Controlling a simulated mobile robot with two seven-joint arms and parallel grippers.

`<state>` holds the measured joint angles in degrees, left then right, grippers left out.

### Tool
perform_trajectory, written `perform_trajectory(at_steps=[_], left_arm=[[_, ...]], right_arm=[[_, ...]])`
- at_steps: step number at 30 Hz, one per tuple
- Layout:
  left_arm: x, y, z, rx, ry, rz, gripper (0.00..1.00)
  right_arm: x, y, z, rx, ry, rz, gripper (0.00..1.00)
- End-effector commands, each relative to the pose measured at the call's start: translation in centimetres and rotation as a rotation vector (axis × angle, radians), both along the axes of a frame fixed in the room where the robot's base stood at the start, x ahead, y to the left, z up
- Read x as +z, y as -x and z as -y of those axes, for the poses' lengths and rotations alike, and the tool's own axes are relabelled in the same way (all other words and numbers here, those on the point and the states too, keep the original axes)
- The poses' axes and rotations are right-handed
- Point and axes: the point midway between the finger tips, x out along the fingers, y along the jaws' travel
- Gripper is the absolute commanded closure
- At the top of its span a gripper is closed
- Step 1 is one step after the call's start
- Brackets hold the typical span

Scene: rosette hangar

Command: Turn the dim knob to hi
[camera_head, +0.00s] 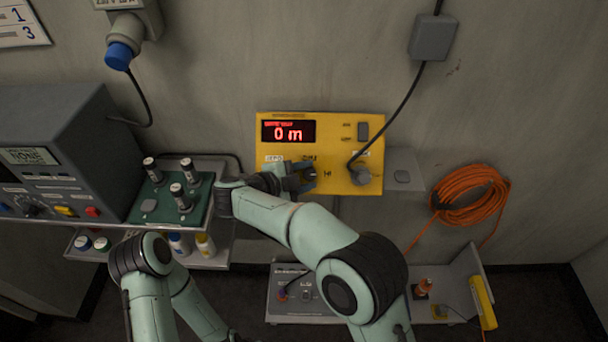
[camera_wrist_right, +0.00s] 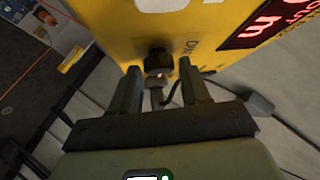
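The yellow panel (camera_head: 345,135) with a red display reading "0 m" is fixed to the wall. It also fills the top of the right wrist view (camera_wrist_right: 115,25). Its dim knob (camera_wrist_right: 158,61) is small, round and black, beside a label that starts "DI". In the head view my right gripper (camera_head: 301,178) is at the panel's lower middle, by the "HI" mark, and largely covers the knob. In the wrist view its two fingers (camera_wrist_right: 159,75) stand apart on either side of the knob, with a visible gap at each side. My left arm shows at lower left; its gripper is out of view.
A grey plug with a cable (camera_head: 361,174) sits at the panel's lower right, close to my right gripper. A green board with upright cylinders (camera_head: 148,212) and a grey instrument box (camera_head: 70,130) stand left. An orange cable coil (camera_head: 468,195) hangs right.

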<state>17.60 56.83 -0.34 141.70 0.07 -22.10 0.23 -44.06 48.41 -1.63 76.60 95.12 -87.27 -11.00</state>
Motion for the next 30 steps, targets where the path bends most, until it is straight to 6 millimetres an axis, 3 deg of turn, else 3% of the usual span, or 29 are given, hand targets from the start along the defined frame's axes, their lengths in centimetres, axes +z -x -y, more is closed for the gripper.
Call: perform_trajectory(at_steps=[14, 30], left_arm=[[-0.1, 0.1, 0.0, 0.000, 0.000, -0.001, 1.00], [-0.4, 0.3, 0.0, 0.000, 0.000, -0.004, 1.00]], right_arm=[[0.5, 0.7, -0.8, 0.003, 0.000, 0.000, 0.39], [4.8, 7.4, -8.0, 0.002, -0.001, 0.000, 0.39]])
